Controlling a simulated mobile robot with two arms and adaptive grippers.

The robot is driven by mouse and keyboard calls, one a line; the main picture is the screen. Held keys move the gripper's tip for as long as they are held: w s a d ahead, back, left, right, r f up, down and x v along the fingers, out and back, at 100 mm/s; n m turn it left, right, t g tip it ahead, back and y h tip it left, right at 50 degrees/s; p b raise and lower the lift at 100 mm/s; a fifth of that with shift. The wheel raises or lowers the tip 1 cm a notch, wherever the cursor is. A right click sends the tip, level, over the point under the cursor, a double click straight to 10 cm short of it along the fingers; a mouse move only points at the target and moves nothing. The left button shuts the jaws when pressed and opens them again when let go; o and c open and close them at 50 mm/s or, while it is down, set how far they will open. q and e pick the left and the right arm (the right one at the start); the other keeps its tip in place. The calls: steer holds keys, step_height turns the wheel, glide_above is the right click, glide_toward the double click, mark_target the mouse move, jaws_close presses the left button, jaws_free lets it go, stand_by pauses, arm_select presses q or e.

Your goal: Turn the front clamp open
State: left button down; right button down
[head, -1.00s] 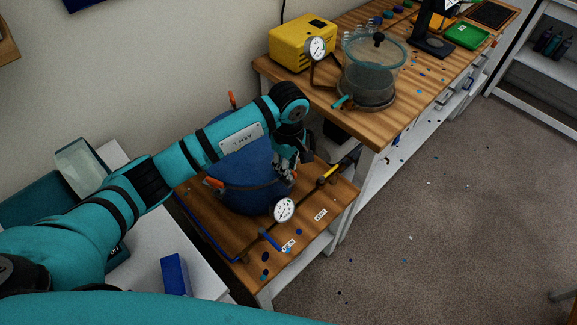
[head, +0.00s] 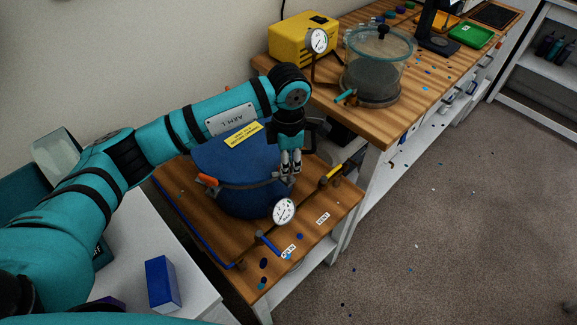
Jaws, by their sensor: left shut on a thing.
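The blue pressure pot (head: 235,195) stands on a low wooden stand, with a yellow label (head: 243,137) on its lid. My left gripper (head: 290,174) points down at the right side of the pot's rim. It is shut on the front clamp, which is mostly hidden by the fingers. Another clamp with an orange handle (head: 208,181) sits at the rim's left side. A white dial gauge (head: 284,211) is on the pot's near side. My right gripper is not in view.
A yellow valve handle (head: 332,172) and a blue valve handle (head: 268,243) lie near the pot. A blue box (head: 162,284) stands on the white surface at left. A glass chamber (head: 378,65) and yellow pump (head: 300,38) stand on the bench behind.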

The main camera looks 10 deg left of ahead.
arm_select(q)
steer(key=n+b, duration=0.1)
steer(key=n, duration=0.2)
steer(key=shift+b, duration=0.4)
steer(key=shift+n+b, duration=0.65)
steer(key=shift+n, duration=1.05)
steer(key=shift+r, duration=0.1)
steer(key=c, duration=1.4)
jaws_free()
steer(key=shift+o, duration=0.2)
step_height(320, 180, up, 12)
steer(key=shift+d, duration=0.1)
